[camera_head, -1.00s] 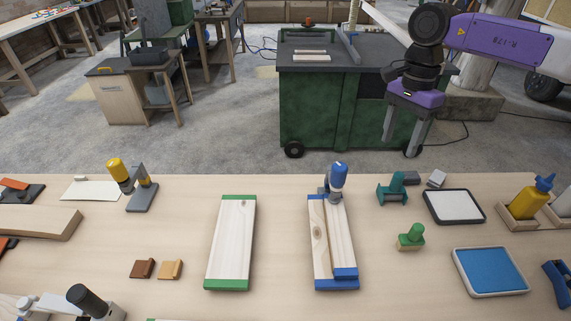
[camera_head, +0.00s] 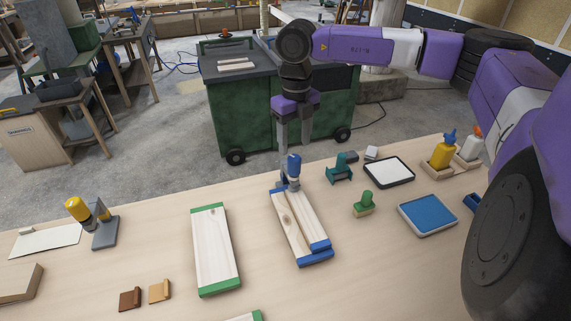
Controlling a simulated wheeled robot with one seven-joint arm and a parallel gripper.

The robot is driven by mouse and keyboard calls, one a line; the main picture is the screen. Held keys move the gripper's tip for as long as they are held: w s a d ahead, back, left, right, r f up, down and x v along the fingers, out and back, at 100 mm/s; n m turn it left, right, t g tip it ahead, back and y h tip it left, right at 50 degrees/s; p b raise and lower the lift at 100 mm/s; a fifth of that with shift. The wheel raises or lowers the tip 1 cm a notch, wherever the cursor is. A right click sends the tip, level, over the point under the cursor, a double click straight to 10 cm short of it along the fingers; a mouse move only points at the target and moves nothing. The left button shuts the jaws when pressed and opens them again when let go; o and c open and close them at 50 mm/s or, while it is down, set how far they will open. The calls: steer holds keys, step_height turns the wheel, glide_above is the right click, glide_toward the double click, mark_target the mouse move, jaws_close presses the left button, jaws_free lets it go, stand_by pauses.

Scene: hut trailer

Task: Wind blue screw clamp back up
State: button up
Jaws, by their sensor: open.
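The blue screw clamp (camera_head: 293,166) stands at the far end of two pale boards with blue-painted ends (camera_head: 302,228). Its blue handle points up and its grey lower part sits at the boards' far edge. My gripper (camera_head: 294,147) hangs pointing down just above the blue handle, its two grey fingers spread apart. The fingertips are at about the height of the handle's top, one to each side in the picture. I cannot tell whether they touch it or how far behind it they are.
A green-ended board (camera_head: 216,250) lies to the left, and a yellow-topped clamp (camera_head: 79,209) stands farther left. A teal clamp-like tool (camera_head: 339,170), a green-handled stamp (camera_head: 364,203), a white pad (camera_head: 389,171) and a blue pad (camera_head: 428,215) lie to the right.

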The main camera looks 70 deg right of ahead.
mark_target(295, 157)
steer(key=shift+f, duration=0.5)
step_height(295, 157, down, 7)
steer(key=shift+r+p, duration=0.1)
steer(key=shift+p, duration=0.95)
steer(key=shift+c, duration=0.2)
jaws_close()
steer(key=shift+d+b, duration=0.1)
steer(key=shift+b, duration=0.45)
